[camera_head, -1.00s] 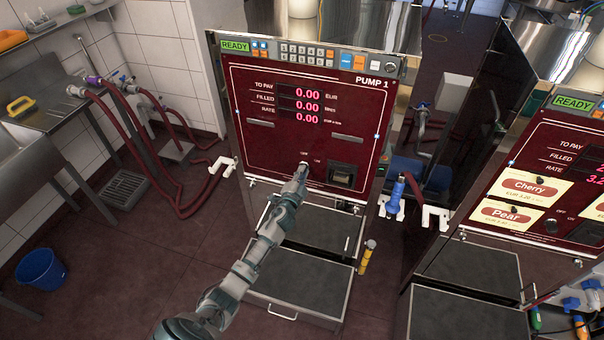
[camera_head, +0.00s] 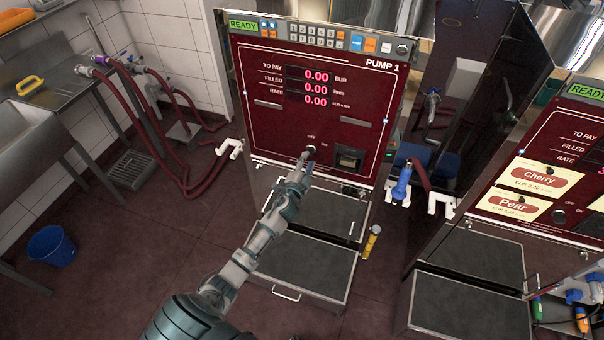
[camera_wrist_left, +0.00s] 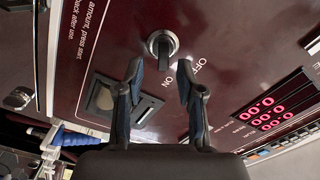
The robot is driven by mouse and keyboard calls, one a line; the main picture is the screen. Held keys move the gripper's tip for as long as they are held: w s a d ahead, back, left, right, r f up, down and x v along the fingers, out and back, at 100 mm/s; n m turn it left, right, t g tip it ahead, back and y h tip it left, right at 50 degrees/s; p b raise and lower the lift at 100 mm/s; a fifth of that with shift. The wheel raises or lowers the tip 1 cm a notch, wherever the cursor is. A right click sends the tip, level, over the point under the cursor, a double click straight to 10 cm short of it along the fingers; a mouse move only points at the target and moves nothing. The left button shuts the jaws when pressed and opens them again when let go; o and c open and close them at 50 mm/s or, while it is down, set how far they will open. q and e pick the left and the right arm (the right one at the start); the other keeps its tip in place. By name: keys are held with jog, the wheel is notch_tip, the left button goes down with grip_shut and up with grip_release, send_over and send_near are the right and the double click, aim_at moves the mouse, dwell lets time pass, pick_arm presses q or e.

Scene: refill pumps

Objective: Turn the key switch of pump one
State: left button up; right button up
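Pump one (camera_head: 270,118) has a dark red panel with a green READY display and red 0.00 readouts. Its key switch (camera_head: 311,149) is a small round silver knob low on the panel, between the OFF and ON labels. In the left wrist view the key switch (camera_wrist_left: 163,44) shows a dark key grip in a silver ring. My left gripper (camera_head: 306,164) is just in front of and below the switch. My right gripper is not in view.
A dark slot box (camera_head: 349,159) sits right of the switch. Grey drawers (camera_head: 307,268) stand below the panel. A blue nozzle (camera_head: 402,183) hangs at the pump's right. A second pump (camera_head: 569,150) stands further right. A blue bucket (camera_head: 52,246) is on the floor at left.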

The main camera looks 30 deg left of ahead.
pick_arm(q)
jog(key=v, duration=0.9)
jog(key=shift+s+d+f, duration=0.1)
jog(key=shift+f, duration=0.05)
